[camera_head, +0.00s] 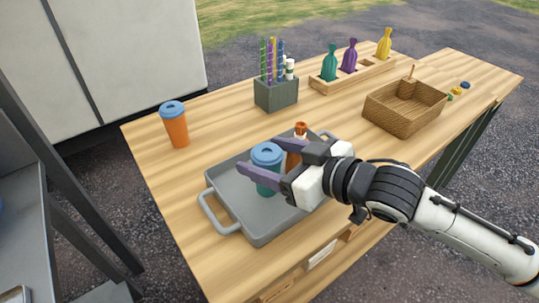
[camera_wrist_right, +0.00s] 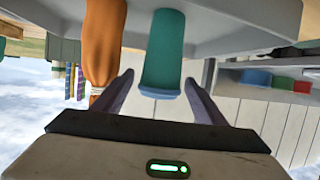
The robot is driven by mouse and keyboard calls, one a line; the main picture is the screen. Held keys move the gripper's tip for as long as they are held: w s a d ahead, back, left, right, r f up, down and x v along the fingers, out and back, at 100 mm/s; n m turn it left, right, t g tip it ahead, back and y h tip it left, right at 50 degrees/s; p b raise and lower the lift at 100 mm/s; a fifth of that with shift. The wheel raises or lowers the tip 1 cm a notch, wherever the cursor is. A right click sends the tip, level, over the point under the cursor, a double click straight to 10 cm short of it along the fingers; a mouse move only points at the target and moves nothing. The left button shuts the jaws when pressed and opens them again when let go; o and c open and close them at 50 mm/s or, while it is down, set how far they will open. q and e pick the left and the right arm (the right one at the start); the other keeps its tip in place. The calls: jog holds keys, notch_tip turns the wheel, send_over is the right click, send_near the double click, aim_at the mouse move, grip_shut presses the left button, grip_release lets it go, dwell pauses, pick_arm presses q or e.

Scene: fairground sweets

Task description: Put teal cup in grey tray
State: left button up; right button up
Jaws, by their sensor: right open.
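The teal cup (camera_head: 267,184) with a blue lid stands upright in the grey tray (camera_head: 250,225). My right gripper (camera_head: 258,154) is open, with its purple fingers on either side of the cup. In the right wrist view, which looks upside down, the cup (camera_wrist_right: 164,55) lies between the two open fingers (camera_wrist_right: 158,78), with visible gaps at both sides. The cup's base meets the tray (camera_wrist_right: 220,25) there. My left gripper is not in view.
An orange bottle (camera_head: 294,155) stands close behind the cup, partly hidden by my gripper; it also shows in the right wrist view (camera_wrist_right: 103,40). An orange cup (camera_head: 176,130) stands at left.

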jog(key=shift+r, duration=0.25)
jog(key=v, duration=1.2)
